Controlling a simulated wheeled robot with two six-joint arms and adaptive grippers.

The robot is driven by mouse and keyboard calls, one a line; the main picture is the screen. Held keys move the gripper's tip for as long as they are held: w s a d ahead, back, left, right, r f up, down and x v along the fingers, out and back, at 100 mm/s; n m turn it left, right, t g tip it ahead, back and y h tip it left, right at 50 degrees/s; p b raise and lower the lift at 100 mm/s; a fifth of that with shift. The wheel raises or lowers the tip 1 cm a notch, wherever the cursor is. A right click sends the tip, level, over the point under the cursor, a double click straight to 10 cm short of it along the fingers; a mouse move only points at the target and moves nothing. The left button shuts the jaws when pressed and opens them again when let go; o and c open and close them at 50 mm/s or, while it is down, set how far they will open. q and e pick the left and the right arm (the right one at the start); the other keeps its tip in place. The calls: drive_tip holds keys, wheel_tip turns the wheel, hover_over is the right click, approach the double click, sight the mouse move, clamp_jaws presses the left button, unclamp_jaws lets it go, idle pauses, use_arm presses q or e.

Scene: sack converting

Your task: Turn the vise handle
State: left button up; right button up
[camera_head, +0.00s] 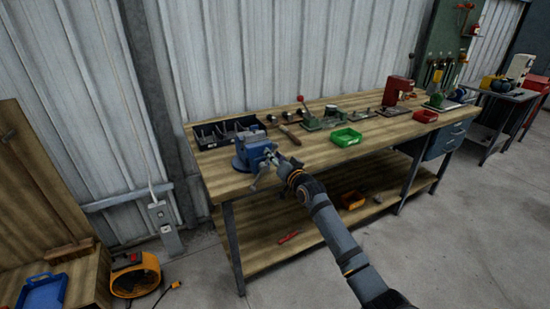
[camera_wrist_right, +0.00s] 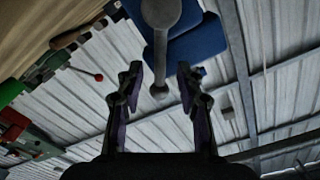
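The blue vise (camera_head: 253,148) is mounted at the front left corner of the wooden workbench. It also shows as blue blocks at the top of the right wrist view (camera_wrist_right: 199,42). Its grey handle bar (camera_wrist_right: 160,58) has a rounded end and a round hub at the top of that view. My right gripper (camera_wrist_right: 158,76) is open, with one finger on each side of the bar's lower end and visible gaps to both. In the head view my right gripper (camera_head: 275,163) is at the vise's front, partly covering the handle. My left gripper is not in view.
The workbench (camera_head: 225,183) holds a black divided bin (camera_head: 229,131), a green tray (camera_head: 346,137) and a red press (camera_head: 397,91). A lower shelf (camera_head: 262,255) is under it. An orange fan (camera_head: 135,274) stands on the floor at left. The floor at right is clear.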

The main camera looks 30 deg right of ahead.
drive_tip(key=shift+c, duration=0.4)
clamp_jaws()
drive_tip(key=shift+d+f, duration=0.1)
wheel_tip(320, 180, down, 9)
drive_tip(key=d+m+b, duration=0.1)
drive_tip(key=d+m, duration=0.1)
drive_tip(key=m, duration=1.5)
drive_tip(key=shift+m+b, duration=0.35)
drive_tip(key=shift+m, duration=0.05)
